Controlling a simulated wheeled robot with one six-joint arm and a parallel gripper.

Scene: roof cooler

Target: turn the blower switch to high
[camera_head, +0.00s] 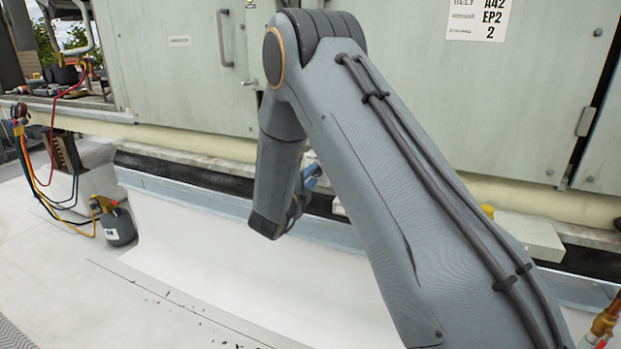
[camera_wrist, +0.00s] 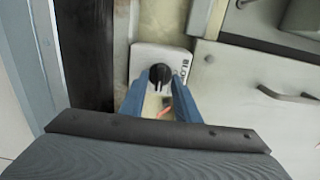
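The blower switch is a black round knob (camera_wrist: 160,74) on a pale box (camera_wrist: 145,56) in the wrist view. Letters reading "BLO" run along the box's right side, turned sideways. My gripper (camera_wrist: 158,90) is open, with its two blue fingers reaching toward the box on either side of the knob. I cannot tell whether the fingertips touch it. A dark piece and an orange-red mark show between the fingers below the knob. In the head view a bit of blue finger (camera_head: 311,176) shows beside my wrist; my arm hides most of the gripper and the switch.
The cooler's pale green cabinet (camera_head: 180,90) with handles stands behind my arm. A gauge set with colored hoses (camera_head: 45,170) and a grey canister (camera_head: 118,226) are at left. A brass valve (camera_head: 603,324) is at lower right. The white roof in front is mostly clear.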

